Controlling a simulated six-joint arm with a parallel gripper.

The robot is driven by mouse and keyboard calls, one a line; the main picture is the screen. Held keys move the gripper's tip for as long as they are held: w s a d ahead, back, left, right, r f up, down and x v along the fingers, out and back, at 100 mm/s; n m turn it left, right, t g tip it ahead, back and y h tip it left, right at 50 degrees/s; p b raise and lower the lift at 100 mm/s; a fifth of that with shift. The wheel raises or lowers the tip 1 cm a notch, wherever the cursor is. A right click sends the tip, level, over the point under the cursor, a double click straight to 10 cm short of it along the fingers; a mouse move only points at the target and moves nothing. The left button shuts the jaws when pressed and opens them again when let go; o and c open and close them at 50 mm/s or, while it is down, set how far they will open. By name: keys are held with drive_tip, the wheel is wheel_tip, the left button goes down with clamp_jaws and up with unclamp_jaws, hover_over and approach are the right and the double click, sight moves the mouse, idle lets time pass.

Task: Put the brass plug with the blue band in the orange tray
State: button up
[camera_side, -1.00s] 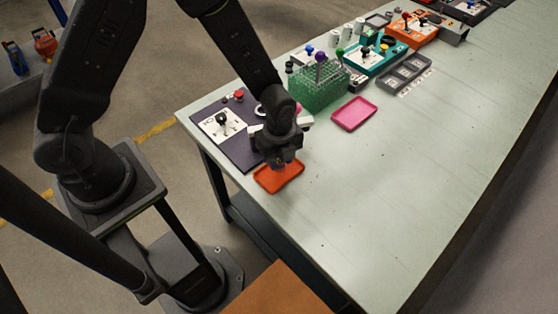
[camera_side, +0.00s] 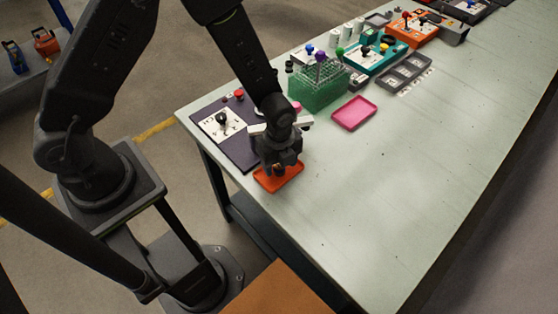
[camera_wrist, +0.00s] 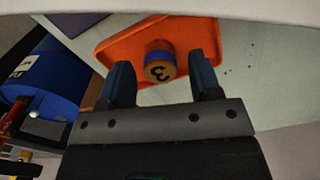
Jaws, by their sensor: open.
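The brass plug with the blue band (camera_wrist: 160,68) shows in the wrist view, its brass end marked with a 3. It is at the orange tray (camera_wrist: 118,42), between my two fingers, with a gap on each side. My gripper (camera_wrist: 160,60) is open around it. In the side view my gripper (camera_side: 279,170) is low over the orange tray (camera_side: 292,181) and covers much of it. The plug cannot be made out clearly there.
A dark panel with a joystick plate (camera_side: 222,124) lies left of the tray. A green rack (camera_side: 318,92) and a pink tray (camera_side: 354,113) stand farther back. A blue cylinder (camera_wrist: 48,75) shows left in the wrist view. The table's right side is clear.

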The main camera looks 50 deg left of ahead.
drive_tip(key=s+a+r+n+t, duration=0.1)
drive_tip(key=a+r+n, duration=0.15)
drive_tip(key=r, duration=0.75)
drive_tip(key=s+a+r+n+t, duration=0.1)
drive_tip(key=r+n, duration=0.2)
drive_tip(key=r, duration=0.8)
drive_tip(key=s+a+r+n+t, duration=0.1)
drive_tip(key=s+a+r+n, duration=0.1)
drive_tip(key=s+r+n, duration=0.3)
drive_tip(key=s+a+r+n+t, duration=0.2)
drive_tip(key=s+r+n, duration=0.3)
drive_tip(key=n, duration=0.5)
drive_tip(key=shift+s+a+r+t, duration=0.3)
drive_tip(key=shift+s+a, duration=0.55)
drive_tip(key=shift+s, duration=0.25)
drive_tip(key=shift+n, duration=0.25)
